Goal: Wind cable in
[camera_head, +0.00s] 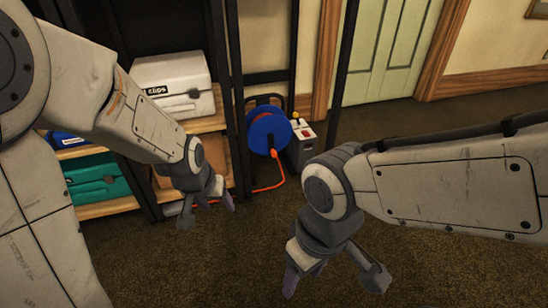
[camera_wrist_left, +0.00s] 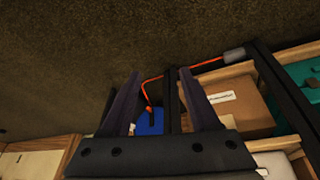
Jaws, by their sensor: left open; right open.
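A blue cable reel (camera_head: 268,131) stands on the floor beside the black shelf rack in the head view. A small yellow-tipped knob or handle (camera_head: 295,116) shows at its right side. An orange cable (camera_head: 272,186) runs from the reel along the floor to the left. In the left wrist view the reel (camera_wrist_left: 149,122) shows between the fingers, and the cable (camera_wrist_left: 150,82) leads to a grey end piece (camera_wrist_left: 234,55). My left gripper (camera_head: 208,212) is open and empty, in front of the shelves. My right gripper (camera_head: 335,285) is open and empty, above the carpet nearer me.
The shelf rack holds a white box labelled clips (camera_head: 173,88), a teal case (camera_head: 96,180) and a cardboard box (camera_wrist_left: 238,103). A grey-white box (camera_head: 301,145) stands right of the reel. Black posts frame the rack. The carpet (camera_head: 420,255) is clear.

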